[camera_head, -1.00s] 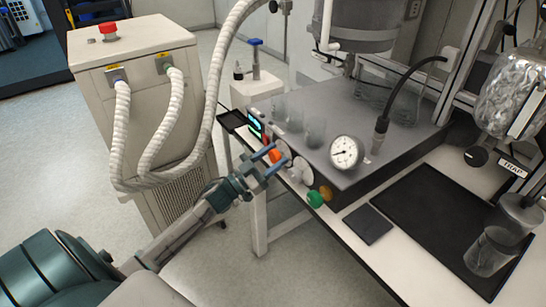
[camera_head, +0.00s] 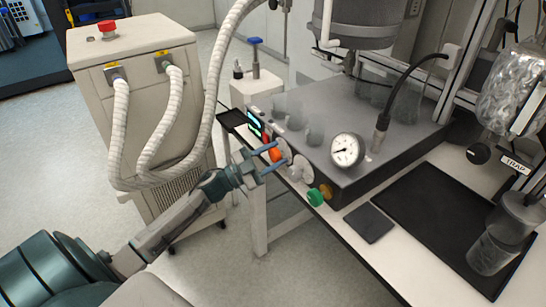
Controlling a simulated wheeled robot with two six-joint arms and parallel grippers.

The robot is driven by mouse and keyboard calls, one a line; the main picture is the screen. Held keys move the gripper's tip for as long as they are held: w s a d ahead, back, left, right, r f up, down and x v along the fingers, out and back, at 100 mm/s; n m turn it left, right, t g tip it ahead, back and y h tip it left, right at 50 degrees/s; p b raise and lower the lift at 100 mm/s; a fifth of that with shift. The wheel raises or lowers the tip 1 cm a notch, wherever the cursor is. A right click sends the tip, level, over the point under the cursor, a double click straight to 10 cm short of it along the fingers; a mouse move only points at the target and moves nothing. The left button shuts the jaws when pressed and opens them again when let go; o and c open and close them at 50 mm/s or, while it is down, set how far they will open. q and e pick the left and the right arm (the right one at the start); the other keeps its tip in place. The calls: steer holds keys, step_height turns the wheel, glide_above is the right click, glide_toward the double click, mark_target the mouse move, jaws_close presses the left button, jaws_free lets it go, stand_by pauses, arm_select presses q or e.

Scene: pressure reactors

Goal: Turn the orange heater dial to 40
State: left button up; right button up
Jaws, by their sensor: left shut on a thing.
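The orange heater dial (camera_head: 274,154) is on the front face of the grey heater unit (camera_head: 352,187), near its left end, just below a small lit display (camera_head: 254,124). My left gripper (camera_head: 270,159) is at the dial, with one blue finger above it and the other below it. It is shut on the orange dial, and the fingers partly cover the dial's face and scale. The dial's setting is too small to read. My right gripper is not in view.
A pale knob (camera_head: 299,170), a green knob (camera_head: 316,196) and a round gauge (camera_head: 346,150) are to the right on the same unit. A black mat (camera_head: 430,225) lies on the bench.

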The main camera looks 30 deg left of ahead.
arm_select(q)
steer(key=m+g, duration=0.1)
steer(key=m, duration=0.2)
steer(key=shift+m+h, duration=0.3)
steer(key=shift+h, duration=0.1)
steer(key=shift+m+g, duration=0.5)
steer(key=shift+m, duration=0.4)
steer(key=shift+m+g, duration=0.5)
steer(key=shift+m, duration=0.8)
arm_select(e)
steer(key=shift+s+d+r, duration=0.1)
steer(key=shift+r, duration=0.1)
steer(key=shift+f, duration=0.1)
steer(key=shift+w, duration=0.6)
arm_select(q)
steer(key=o, duration=1)
steer(key=shift+c, duration=0.2)
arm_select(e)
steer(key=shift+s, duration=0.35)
